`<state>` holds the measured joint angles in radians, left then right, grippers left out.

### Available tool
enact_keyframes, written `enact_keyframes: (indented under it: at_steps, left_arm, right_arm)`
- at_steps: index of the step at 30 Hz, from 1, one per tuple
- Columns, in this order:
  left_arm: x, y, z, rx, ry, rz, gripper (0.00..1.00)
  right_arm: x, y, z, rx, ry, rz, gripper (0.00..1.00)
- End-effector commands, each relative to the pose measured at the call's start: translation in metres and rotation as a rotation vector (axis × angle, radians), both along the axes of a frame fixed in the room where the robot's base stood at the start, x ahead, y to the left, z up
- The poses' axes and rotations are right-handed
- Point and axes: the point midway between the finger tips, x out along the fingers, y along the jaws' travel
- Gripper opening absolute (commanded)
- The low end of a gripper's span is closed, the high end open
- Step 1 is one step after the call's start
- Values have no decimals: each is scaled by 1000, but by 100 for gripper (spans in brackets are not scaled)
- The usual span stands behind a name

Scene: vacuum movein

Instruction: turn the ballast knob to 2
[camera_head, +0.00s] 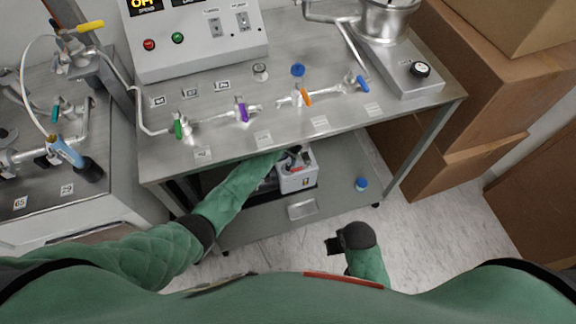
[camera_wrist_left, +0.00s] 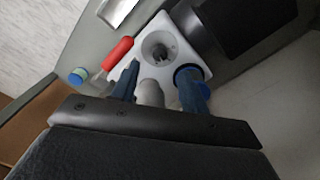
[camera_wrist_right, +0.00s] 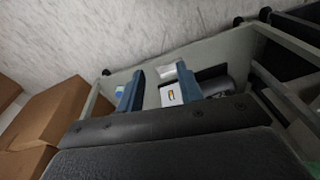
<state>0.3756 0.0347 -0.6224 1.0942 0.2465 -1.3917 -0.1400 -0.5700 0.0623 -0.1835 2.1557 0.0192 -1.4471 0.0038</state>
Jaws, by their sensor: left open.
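The vacuum pump (camera_head: 298,176) is a white box on the lower shelf under the bench. I cannot read any number on the fitting. My left gripper (camera_wrist_left: 158,75) is open over the pump top, its fingers either side of a pale grey cylinder (camera_wrist_left: 150,93); I cannot tell if they touch it. My right gripper (camera_wrist_right: 158,86) is open and empty, low in front of the shelf.
The bench (camera_head: 330,140) overhangs the pump and carries pipes with coloured valves and a control box (camera_head: 195,38). A blue-capped item (camera_head: 361,184) stands on the lower shelf right of the pump. Cardboard boxes (camera_head: 500,85) are stacked at the right. The floor in front is clear.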

Motion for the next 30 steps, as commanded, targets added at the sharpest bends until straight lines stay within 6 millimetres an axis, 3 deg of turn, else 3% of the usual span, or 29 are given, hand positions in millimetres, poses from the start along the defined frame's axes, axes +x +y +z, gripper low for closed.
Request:
enact_keyframes:
  at_steps: [15,28,30]
  left_arm:
    - [0,-1,-63,1,1,-4,45]
    - [0,-1,-72,0,0,-4,45]
    - [0,-1,-72,0,0,-4,35]
  right_arm:
    - [1,0,-10,-1,0,0,36]
    - [1,-1,-10,-2,0,1,36]
    - [1,-1,-10,-2,0,1,36]
